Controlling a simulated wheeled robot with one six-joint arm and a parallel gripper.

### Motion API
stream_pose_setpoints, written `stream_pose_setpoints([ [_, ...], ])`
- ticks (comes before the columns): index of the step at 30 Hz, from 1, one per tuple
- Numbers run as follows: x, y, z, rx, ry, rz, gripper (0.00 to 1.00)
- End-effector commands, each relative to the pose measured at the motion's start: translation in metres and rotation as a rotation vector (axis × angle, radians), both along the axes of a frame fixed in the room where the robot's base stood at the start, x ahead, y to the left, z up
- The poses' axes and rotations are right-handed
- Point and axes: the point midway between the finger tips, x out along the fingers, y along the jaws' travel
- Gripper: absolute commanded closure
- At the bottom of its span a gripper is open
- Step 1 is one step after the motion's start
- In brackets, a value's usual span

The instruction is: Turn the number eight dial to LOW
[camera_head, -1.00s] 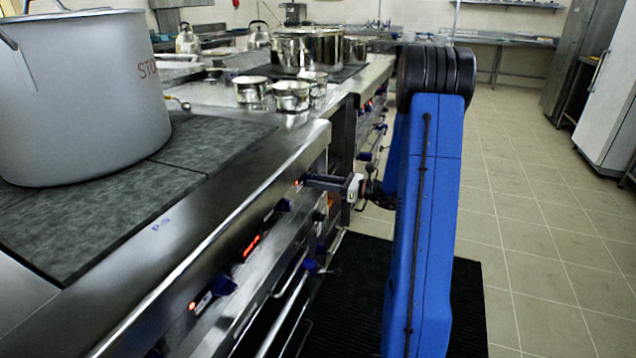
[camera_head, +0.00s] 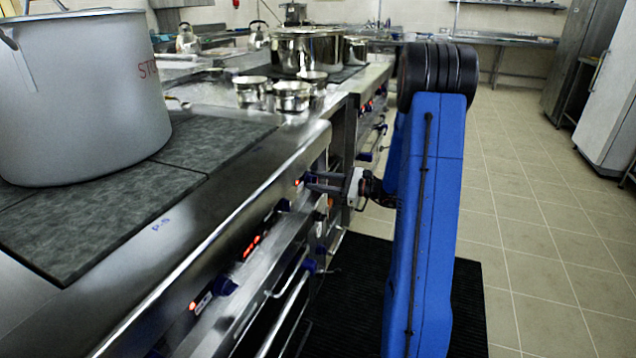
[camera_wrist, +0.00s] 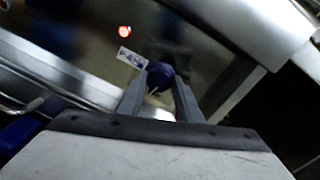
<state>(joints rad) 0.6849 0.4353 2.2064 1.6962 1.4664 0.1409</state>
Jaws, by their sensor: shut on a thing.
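My gripper (camera_wrist: 160,92) is shut on a dark blue dial (camera_wrist: 160,75) on the stove's front panel, one finger on each side of it. A small label (camera_wrist: 132,57) and a lit red-orange lamp (camera_wrist: 124,31) sit up and left of the dial in the wrist view. In the head view my gripper (camera_head: 312,182) reaches the panel from the right; the held dial is mostly hidden there. The number eight cannot be read.
Other blue dials (camera_head: 223,286) and lit lamps line the stove front (camera_head: 250,262). Oven door handles (camera_head: 290,300) stick out below. A large stockpot (camera_head: 85,100) stands on the dark cooktop (camera_head: 110,215). Open tiled floor (camera_head: 540,260) lies to the right.

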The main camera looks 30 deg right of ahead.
Motion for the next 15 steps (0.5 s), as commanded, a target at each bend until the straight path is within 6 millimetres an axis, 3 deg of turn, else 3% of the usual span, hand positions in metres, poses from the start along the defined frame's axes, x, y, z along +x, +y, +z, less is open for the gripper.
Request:
stream_pose_setpoints([
  [15,-0.0014,0.0011,0.0002,-0.385,-0.3,0.001,0.91],
])
